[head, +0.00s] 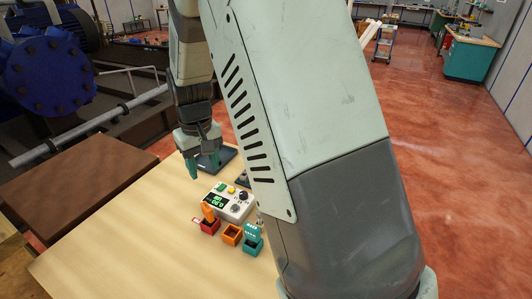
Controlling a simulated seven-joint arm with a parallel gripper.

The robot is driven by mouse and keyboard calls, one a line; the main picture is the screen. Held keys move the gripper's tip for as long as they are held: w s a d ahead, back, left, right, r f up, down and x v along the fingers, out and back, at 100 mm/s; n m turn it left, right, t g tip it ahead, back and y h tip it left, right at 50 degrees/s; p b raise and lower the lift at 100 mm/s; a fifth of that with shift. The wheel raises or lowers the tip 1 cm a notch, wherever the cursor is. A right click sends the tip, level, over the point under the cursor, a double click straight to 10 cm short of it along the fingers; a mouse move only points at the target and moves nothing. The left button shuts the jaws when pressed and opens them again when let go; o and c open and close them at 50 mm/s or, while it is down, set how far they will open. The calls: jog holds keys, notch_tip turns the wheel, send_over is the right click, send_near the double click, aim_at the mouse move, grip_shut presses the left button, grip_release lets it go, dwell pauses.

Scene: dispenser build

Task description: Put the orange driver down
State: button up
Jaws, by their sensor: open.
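An orange driver (207,212) stands upright in or just behind a small red box (210,227) on the wooden table (110,230); its lower part is hidden. My gripper (204,173) is open, pointing down above the table, behind and a little left of the driver. It is apart from the driver, and nothing shows between its fingers.
An orange box (232,234) and a teal box (252,246) stand beside the red one. A white device (230,203) with a green display is behind them. A dark pad (222,160) lies near my gripper. The table's left front is clear.

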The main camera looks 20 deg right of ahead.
jog(key=s+d+r+t, duration=0.1)
jog(key=s+r, duration=0.1)
jog(key=r, duration=0.3)
jog(key=s+d+r, duration=0.2)
jog(key=s+r, duration=0.1)
jog(key=r, duration=0.2)
jog(key=s+d+r+m+t, duration=0.1)
jog(key=s+r, duration=0.4)
jog(key=s, duration=0.6)
jog(key=s+d+r+m+t, duration=0.2)
jog(key=s+d+r, duration=0.3)
jog(key=s, duration=0.5)
jog(key=shift+s+r+m+t, duration=0.3)
jog(key=shift+s+t, duration=0.1)
jog(key=shift+t, duration=0.1)
jog(key=shift+d, duration=0.1)
